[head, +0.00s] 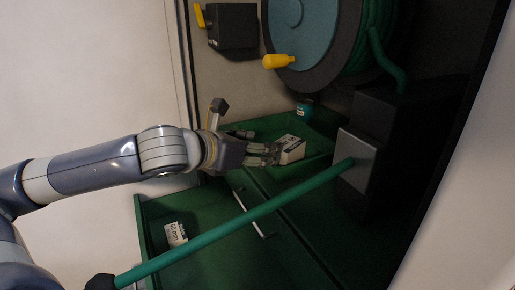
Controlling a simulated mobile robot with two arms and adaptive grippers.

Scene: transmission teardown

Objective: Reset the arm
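My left arm comes in from the left, and its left gripper (273,154) is over the upper green tray (322,150). Its fingers point right, with the tips at a small white printed box (292,150) in or just above that tray. I cannot tell whether the fingers hold the box or are only beside it. My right gripper is not in view.
A lower green drawer (142,225) holds another white printed box (175,234). A hose reel (308,35) with a yellow handle (281,61) is above.

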